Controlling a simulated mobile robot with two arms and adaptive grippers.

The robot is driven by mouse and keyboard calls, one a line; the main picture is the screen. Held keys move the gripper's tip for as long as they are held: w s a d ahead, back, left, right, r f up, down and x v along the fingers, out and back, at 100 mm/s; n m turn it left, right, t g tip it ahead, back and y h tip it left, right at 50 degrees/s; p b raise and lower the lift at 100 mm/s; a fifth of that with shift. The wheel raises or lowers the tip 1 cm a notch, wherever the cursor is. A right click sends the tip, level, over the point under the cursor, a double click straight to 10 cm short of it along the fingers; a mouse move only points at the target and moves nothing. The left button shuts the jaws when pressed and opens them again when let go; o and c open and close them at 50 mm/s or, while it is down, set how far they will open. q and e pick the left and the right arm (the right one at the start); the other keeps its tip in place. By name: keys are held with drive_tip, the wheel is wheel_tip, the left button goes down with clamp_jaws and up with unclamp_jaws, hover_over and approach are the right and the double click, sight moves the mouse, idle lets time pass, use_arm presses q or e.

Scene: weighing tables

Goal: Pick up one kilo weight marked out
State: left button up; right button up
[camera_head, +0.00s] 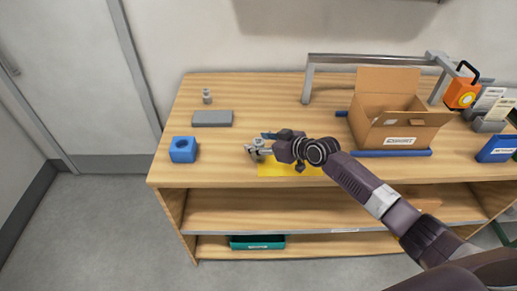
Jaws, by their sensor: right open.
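My right gripper (250,149) reaches in from the lower right over the wooden table, above the left part of a yellow mat (290,169). Its fingers are open and point left. Something small and grey shows at the fingers, but I cannot tell whether it is a weight or part of the gripper. A small grey metal weight (207,97) stands upright at the back left of the table, apart from the gripper. No marking on it can be read. My left gripper is not in view.
A grey block (212,118) and a blue block with a round hole (183,149) lie left of the gripper. A green tray (257,242) is on the low shelf.

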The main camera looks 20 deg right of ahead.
drive_tip(key=shift+w+a+f, duration=0.1)
drive_tip(key=shift+w, duration=0.1)
drive_tip(key=shift+s, duration=0.1)
clamp_jaws()
drive_tip(key=shift+w+r, duration=0.2)
drive_tip(key=shift+r, duration=0.05)
